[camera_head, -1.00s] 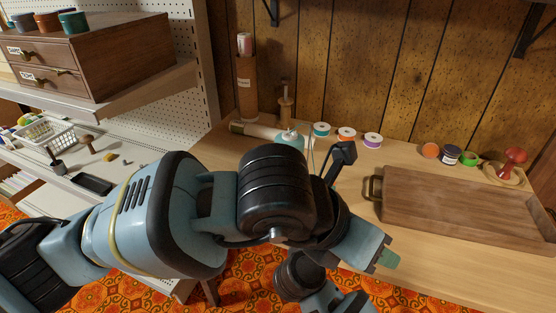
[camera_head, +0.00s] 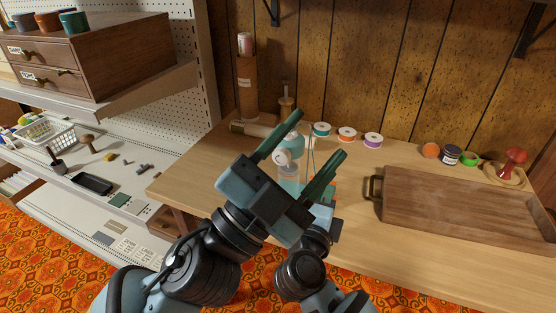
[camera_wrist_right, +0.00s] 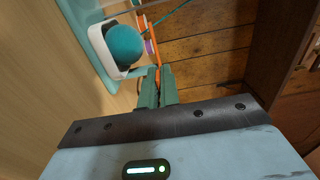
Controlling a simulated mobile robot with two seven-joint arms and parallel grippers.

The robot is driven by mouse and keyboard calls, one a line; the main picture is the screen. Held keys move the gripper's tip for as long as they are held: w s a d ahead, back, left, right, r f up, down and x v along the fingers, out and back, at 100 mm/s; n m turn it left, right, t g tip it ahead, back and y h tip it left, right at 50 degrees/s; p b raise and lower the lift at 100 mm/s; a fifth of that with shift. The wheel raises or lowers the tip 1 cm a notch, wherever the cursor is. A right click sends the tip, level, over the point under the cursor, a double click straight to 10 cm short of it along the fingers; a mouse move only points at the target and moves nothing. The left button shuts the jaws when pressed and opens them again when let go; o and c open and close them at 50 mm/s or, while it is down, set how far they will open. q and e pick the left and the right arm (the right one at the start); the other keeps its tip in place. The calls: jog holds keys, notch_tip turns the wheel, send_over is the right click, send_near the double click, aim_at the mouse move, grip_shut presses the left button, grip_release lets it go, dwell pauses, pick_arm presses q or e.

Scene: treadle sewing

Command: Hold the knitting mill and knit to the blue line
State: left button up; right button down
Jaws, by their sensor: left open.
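In the head view a teal and pale device (camera_head: 289,171), which looks like the knitting mill, stands on the table, partly hidden behind my left gripper. My left gripper (camera_head: 314,136) is open, its green fingers pointing up and right in front of the device. I cannot tell whether it touches it. My right gripper (camera_head: 322,212) is low behind the left one and mostly hidden. In the right wrist view my right gripper (camera_wrist_right: 157,76) has its fingers close together on a thin orange bar (camera_wrist_right: 158,50). A teal ball (camera_wrist_right: 124,45) sits in a white holder beside it. No blue line is clear.
A wooden tray (camera_head: 470,235) with a handle fills the right of the table. Several thread spools, including a purple-topped one (camera_head: 372,140), stand behind. A red stamp-like knob (camera_head: 514,160) is at the back right. A shelf unit (camera_head: 120,170) stands left.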

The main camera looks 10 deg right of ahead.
pick_arm(q)
jog(key=w+a+f+n+t+y, duration=0.35)
jog(key=f+n+y, duration=0.25)
jog(key=n, duration=0.2)
jog(key=n+g+y, duration=0.1)
jog(key=n+y, duration=0.4)
send_near(279, 159)
jog(key=x, duration=0.9)
jog(key=shift+w+d, duration=0.1)
jog(key=c, duration=1)
jog(key=shift+m, duration=0.9)
jog(key=o, duration=1)
